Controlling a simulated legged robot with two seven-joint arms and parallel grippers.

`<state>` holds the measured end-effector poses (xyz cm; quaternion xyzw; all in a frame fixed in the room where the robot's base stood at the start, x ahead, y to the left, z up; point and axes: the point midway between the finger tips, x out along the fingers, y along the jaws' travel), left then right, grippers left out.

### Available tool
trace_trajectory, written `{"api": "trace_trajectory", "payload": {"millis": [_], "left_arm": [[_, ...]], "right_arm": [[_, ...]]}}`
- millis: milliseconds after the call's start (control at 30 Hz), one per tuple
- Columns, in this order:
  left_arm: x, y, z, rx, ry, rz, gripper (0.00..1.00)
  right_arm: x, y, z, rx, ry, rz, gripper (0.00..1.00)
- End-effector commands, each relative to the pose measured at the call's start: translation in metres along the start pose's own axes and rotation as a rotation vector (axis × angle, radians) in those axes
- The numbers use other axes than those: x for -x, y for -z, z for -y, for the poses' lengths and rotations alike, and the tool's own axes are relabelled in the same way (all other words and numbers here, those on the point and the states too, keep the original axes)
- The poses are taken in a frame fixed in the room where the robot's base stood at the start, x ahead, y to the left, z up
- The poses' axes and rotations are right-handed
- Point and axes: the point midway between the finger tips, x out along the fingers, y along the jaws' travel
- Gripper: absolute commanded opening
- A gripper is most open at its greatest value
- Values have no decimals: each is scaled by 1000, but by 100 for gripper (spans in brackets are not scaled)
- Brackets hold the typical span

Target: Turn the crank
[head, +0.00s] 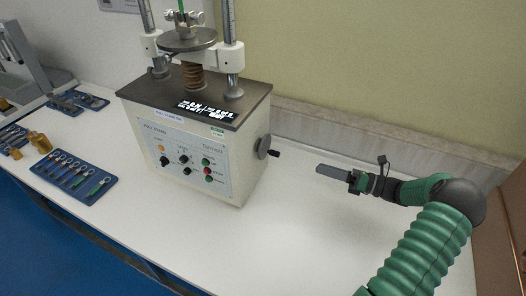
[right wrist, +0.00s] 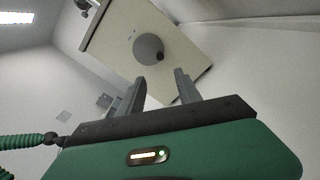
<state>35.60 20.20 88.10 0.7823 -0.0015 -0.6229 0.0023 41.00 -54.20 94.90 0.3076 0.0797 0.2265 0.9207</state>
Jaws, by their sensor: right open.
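In the right wrist view the crank disc (right wrist: 149,48) shows on the tester's side panel (right wrist: 118,42), ahead of the fingers. My right gripper (head: 322,170) is to the right of the crank, apart from it, pointing left toward it. In the right wrist view its two fingers (right wrist: 160,82) are spread with nothing between them. My left gripper is not in view.
The white table (head: 285,225) is clear between the tester and my right arm. A wall ledge (head: 330,130) runs behind. Blue trays of small tools (head: 75,178), brass pieces (head: 40,142) and another machine (head: 35,60) stand at the left.

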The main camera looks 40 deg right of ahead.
Motion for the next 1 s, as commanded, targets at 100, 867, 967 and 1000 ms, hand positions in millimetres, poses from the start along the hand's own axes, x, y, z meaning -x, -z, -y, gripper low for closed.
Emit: {"api": "trace_trajectory", "payload": {"millis": [100, 867, 967, 1000], "left_arm": [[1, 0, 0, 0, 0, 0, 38], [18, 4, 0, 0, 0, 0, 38], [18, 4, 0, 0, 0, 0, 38], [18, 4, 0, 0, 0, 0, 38]], "right_arm": [[-3, 0, 0, 4, -3, 1, 41], [-164, 0, 0, 2, -1, 0, 41], [-168, 0, 0, 3, 0, 0, 41], [-169, 0, 0, 3, 0, 0, 41]]}}
